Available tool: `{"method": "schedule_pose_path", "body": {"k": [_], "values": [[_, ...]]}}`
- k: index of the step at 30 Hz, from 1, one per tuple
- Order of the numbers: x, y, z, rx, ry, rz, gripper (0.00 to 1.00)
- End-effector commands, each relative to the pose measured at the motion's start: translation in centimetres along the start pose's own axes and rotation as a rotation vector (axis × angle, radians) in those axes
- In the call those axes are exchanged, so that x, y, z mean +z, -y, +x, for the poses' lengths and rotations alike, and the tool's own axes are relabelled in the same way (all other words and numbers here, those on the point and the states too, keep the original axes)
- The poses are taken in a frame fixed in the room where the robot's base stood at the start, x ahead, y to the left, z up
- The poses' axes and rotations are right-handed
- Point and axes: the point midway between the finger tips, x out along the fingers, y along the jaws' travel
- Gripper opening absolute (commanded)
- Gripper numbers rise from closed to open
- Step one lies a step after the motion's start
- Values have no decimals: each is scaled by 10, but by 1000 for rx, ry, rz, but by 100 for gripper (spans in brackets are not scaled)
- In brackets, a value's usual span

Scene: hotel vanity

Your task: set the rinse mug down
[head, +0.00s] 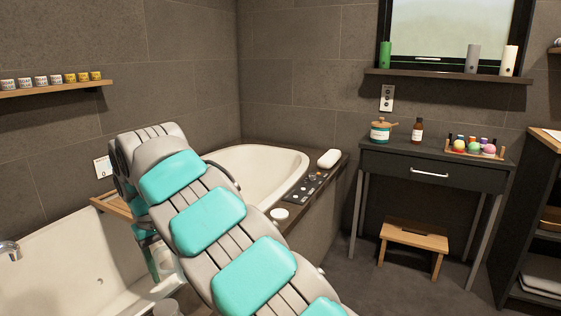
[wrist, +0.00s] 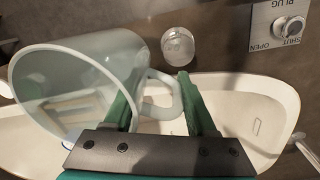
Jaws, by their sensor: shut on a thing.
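The rinse mug (wrist: 75,80) is pale, see-through and tilted in the wrist view, with its wide round end towards the camera on the left. My gripper (wrist: 160,98) is shut on the mug's handle, which shows between the two green fingers. The mug is held above a white basin (wrist: 238,105). In the head view my gripper (head: 152,258) is mostly hidden behind my arm, over the white basin (head: 85,262) at lower left. A pale shape beside it looks like the mug, but is hard to make out.
A clear round knob (wrist: 178,45) and a plug dial (wrist: 288,27) are beyond the basin. A wooden board (head: 112,206) lies at the basin's back edge. A white tub (head: 260,165) stands behind my arm. A dark vanity table (head: 385,160) holds a jar, a bottle and coloured balls.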

Motion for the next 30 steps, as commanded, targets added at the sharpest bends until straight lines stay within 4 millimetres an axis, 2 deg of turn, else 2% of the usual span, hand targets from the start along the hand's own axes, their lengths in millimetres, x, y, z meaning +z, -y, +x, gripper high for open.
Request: {"method": "schedule_pose_path", "body": {"k": [11,17,19,23,27,30], "values": [[4,-56,25,-6,2,116,0],[14,-101,45,-10,3,207,0],[21,-122,56,-11,4,250,0],[43,-171,82,-9,9,351,0],[78,-224,113,-6,15,467,0],[108,-256,136,-4,22,544,0]]}}
